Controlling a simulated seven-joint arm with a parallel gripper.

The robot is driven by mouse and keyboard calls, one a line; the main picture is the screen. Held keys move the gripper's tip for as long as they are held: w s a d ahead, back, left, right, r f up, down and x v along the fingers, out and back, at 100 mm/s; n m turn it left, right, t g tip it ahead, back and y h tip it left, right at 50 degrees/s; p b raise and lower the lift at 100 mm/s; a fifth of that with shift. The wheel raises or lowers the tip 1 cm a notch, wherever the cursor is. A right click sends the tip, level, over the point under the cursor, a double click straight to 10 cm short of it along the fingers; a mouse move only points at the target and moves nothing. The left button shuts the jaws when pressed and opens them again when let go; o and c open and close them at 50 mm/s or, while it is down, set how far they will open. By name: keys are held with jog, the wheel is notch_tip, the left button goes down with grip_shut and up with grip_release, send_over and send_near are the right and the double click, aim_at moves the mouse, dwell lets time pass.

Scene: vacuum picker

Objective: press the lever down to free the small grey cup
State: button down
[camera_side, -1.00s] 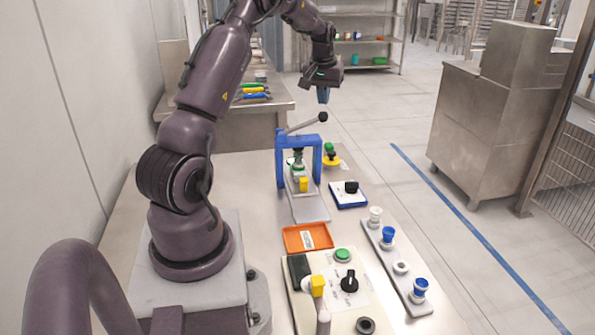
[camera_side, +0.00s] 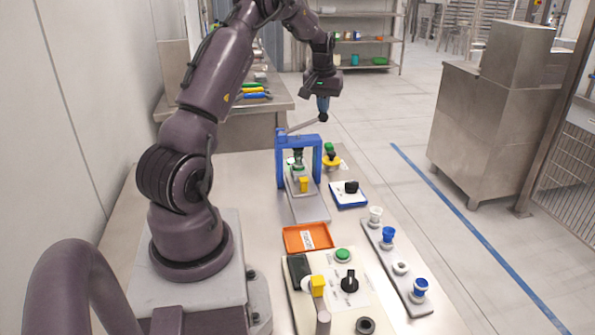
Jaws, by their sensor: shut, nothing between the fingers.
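The lever (camera_side: 303,126) is a grey rod with a dark ball at its end, on top of a blue frame (camera_side: 280,163). It slants up to the right. My gripper (camera_side: 323,112) is shut and empty, pointing down right at the lever's ball end, seemingly touching it. Under the frame's arch a dark plunger (camera_side: 298,154) hangs over a small green and grey piece; I cannot tell whether this is the small grey cup. A yellow block (camera_side: 303,185) stands in front of it on the grey base plate (camera_side: 311,210).
An orange tray (camera_side: 292,241) lies in front of the frame. A panel with a green button (camera_side: 342,254) and black knob (camera_side: 349,281) is nearer. A grey rail (camera_side: 389,262) with blue and white pieces is at right. A blue-edged box (camera_side: 347,200) stands beside the frame.

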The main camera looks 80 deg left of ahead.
jog(key=shift+s+d+x, duration=0.1)
jog(key=shift+d+x, duration=0.1)
jog(key=shift+x, duration=0.8)
jog(key=shift+s+d+x, duration=0.1)
jog(key=shift+d+x, duration=0.05)
jog(key=shift+x, duration=0.85)
jog(key=shift+s+d+x, duration=0.1)
jog(key=shift+d+x, duration=0.1)
jog(key=shift+x, duration=0.85)
jog(key=shift+w+a+r+v, duration=0.15)
jog(key=shift+a+v, duration=0.15)
jog(key=shift+v, duration=1.35)
jog(key=shift+w+a+v, duration=0.2)
jog(key=shift+a+v, duration=0.05)
jog(key=shift+v, duration=1.35)
jog(key=shift+w+a+r+v, duration=0.15)
jog(key=shift+a+v, duration=0.15)
jog(key=shift+v, duration=1.35)
jog(key=shift+f, duration=0.1)
